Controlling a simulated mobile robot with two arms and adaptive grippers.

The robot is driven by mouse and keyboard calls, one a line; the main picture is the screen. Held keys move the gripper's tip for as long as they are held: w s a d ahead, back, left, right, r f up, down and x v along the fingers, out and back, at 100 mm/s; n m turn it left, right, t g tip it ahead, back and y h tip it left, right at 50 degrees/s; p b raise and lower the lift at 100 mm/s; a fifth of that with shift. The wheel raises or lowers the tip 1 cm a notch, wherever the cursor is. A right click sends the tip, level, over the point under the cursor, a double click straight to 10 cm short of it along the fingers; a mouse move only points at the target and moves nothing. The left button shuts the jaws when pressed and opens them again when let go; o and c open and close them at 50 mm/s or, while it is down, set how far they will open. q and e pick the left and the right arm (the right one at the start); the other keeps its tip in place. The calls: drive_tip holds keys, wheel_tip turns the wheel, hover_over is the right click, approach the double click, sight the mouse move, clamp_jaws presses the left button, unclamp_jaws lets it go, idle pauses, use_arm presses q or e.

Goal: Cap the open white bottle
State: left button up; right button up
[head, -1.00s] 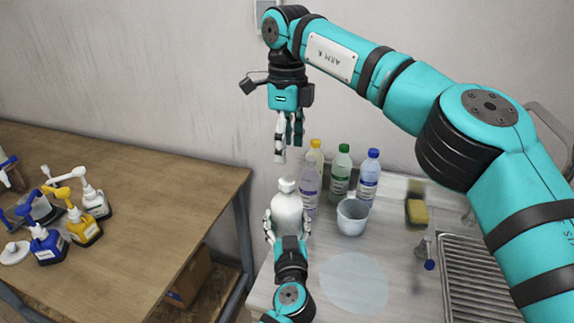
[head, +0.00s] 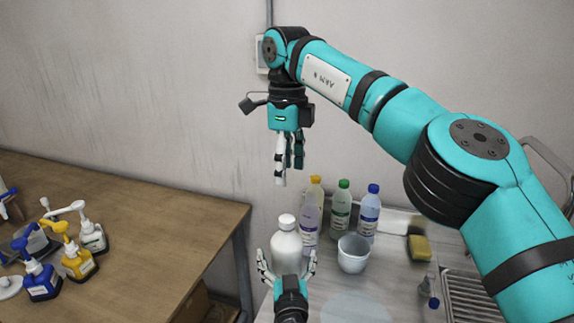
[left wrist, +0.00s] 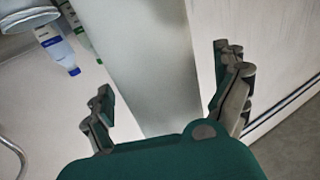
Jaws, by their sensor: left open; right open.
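The white bottle (head: 286,248) stands upright on the grey counter in the head view, with a white cap-like top (head: 287,222) on its neck. I cannot tell how tightly that top sits. My left gripper (head: 288,266) is open in front of the bottle's lower body, its fingers spread to either side. My right gripper (head: 288,180) hangs above the bottle, fingers pointing down, open and empty, clear of the top.
A white cup (head: 353,254) and sponge (head: 419,247) are to the right. Pump bottles (head: 79,262) and a white round piece (head: 8,286) are on the wooden table (head: 150,215).

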use_arm(q)
drive_tip(key=s, duration=1.2)
drive_tip(key=shift+d, duration=0.4)
